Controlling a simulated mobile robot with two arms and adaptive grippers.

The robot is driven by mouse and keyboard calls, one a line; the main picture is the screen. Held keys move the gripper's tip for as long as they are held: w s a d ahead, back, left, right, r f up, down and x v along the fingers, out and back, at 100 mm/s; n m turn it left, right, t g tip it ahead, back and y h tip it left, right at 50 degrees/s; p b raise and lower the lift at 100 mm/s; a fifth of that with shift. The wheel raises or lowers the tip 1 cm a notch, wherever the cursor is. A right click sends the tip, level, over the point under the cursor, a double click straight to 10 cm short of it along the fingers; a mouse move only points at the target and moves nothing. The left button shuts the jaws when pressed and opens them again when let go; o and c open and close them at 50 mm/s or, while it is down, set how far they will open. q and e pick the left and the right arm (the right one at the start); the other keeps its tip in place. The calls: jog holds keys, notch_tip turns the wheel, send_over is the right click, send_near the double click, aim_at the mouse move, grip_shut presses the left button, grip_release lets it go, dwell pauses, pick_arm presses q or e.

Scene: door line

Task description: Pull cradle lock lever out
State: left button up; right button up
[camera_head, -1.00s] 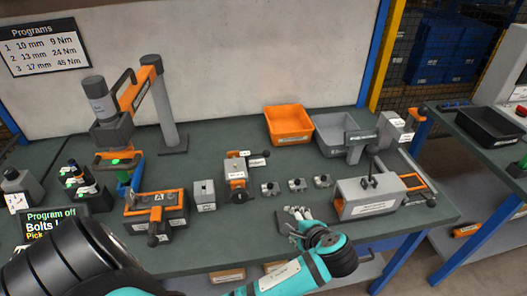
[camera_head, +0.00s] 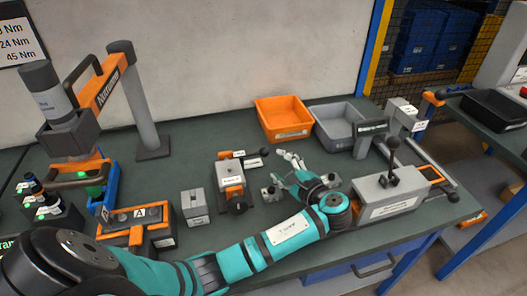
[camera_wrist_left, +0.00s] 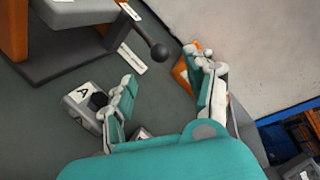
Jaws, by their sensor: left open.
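An orange and grey cradle unit (camera_head: 228,182) stands mid-bench. From its far right side a short lever with a black ball knob (camera_head: 264,151) sticks out. Which lever is the lock cannot be read from the labels. My left gripper (camera_head: 284,172) is open and empty, to the right of the cradle unit. In the left wrist view its fingers (camera_wrist_left: 160,68) stand apart on either side of the knob's line, with the knob just beyond, not visibly touched. My right gripper is out of view.
A small grey block marked A (camera_wrist_left: 88,98) with a dark hex part lies by the left finger. A grey box with an upright black lever (camera_head: 390,190) stands right of my gripper. Orange (camera_head: 284,120) and grey (camera_head: 340,122) bins stand behind.

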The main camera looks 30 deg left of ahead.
aim_at(267, 155)
pick_arm(q)
jog(key=x, duration=0.9)
jog(key=shift+w+a+f, duration=0.1)
jog(key=shift+w+a, duration=0.05)
jog(key=shift+a, duration=0.15)
jog(key=shift+w+a, duration=0.1)
jog(key=shift+a, duration=0.1)
jog(key=shift+a+f, duration=0.1)
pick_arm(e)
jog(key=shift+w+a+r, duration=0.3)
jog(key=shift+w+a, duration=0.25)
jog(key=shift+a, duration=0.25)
pick_arm(q)
jog(key=c, duration=1.1)
grip_shut()
jog(key=shift+w+f, duration=0.1)
jog(key=shift+f, duration=0.05)
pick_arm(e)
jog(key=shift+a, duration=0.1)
